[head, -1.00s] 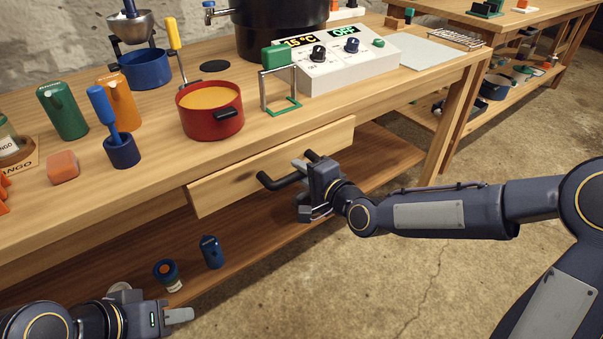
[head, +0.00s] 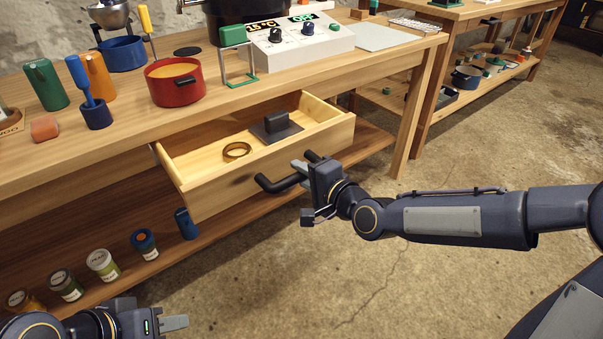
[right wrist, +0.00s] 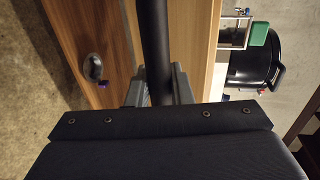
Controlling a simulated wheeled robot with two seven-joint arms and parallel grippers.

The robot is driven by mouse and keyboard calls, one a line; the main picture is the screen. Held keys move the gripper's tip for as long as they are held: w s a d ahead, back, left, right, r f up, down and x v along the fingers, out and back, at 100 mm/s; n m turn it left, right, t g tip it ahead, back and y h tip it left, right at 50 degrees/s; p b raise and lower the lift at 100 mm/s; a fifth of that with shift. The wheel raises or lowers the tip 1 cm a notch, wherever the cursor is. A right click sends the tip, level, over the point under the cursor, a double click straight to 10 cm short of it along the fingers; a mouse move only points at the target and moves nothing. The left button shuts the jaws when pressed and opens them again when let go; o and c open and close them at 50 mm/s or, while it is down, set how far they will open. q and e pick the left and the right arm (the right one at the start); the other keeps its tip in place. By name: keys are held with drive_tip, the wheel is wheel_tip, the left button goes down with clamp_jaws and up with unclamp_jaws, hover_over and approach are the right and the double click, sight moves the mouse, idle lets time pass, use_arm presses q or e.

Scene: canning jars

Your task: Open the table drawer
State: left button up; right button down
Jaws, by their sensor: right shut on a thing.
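The wooden table drawer (head: 262,178) stands well out from under the tabletop in the head view, and its inside shows. A gold ring (head: 236,151) and a dark block on a flat plate (head: 277,127) lie in it. My right gripper (head: 307,172) is shut on the black bar handle (head: 278,184) at the drawer front. In the right wrist view the handle (right wrist: 155,45) runs between the two fingers (right wrist: 157,88). My left gripper (head: 176,323) is low at the left, away from the drawer; its finger gap is not clear.
The tabletop holds a red pot (head: 175,84), a control box (head: 300,40) and a green-handled stand (head: 236,50). Several jars (head: 103,264) stand on the lower shelf, below and left of the drawer. The concrete floor (head: 440,290) in front is clear.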

drive_tip(key=shift+d, duration=0.1)
drive_tip(key=c, duration=1.3)
unclamp_jaws()
drive_tip(key=p+v, duration=0.3)
drive_tip(key=v, duration=0.4)
drive_tip(key=shift+s+d, duration=0.2)
drive_tip(key=shift+s, duration=0.2)
